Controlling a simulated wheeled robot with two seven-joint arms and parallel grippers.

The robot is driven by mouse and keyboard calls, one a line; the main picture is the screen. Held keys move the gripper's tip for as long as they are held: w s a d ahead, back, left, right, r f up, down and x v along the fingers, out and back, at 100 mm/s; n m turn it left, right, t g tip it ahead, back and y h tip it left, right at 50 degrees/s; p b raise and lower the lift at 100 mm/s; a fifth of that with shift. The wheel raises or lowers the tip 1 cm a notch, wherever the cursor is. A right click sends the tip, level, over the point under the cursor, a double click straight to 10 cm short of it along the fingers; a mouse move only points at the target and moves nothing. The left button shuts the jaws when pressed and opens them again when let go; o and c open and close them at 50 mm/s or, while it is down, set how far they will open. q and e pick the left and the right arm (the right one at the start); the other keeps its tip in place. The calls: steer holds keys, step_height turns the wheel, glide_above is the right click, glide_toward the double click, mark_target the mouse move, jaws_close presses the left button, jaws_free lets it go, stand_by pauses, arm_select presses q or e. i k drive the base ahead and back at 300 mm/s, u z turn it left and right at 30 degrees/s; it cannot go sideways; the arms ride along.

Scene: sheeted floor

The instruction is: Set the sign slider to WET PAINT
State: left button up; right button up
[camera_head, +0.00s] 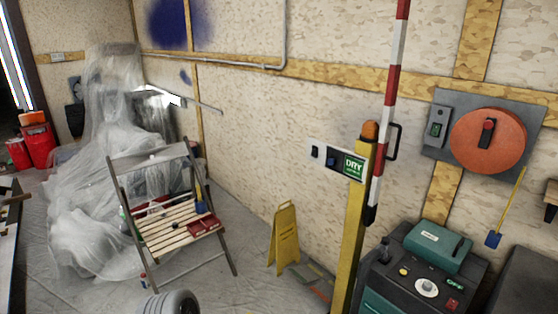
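A white sign plate (340,174) is fixed near the top of a yellow post (350,240), right of the picture's middle. Its right part shows a green panel reading DRY (353,166), with smaller lettering below that is too small to read. A dark blue knob-like piece (331,161), perhaps the slider, sits left of the green panel. A small dark mark (315,152) is near the plate's left end. No WET PAINT wording is visible. I cannot make out either of my grippers in this view.
An orange lamp (370,131) tops the post, beside a red-and-white striped pole (385,130). A yellow floor sign (284,237) and a slatted wooden chair (170,225) stand left of it. A dark machine (420,275) stands at right. Plastic sheeting covers things at left.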

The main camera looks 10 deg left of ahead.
mark_target(334, 159)
steer(key=u, duration=0.2)
steer(key=i, duration=2)
steer(key=z, duration=0.25)
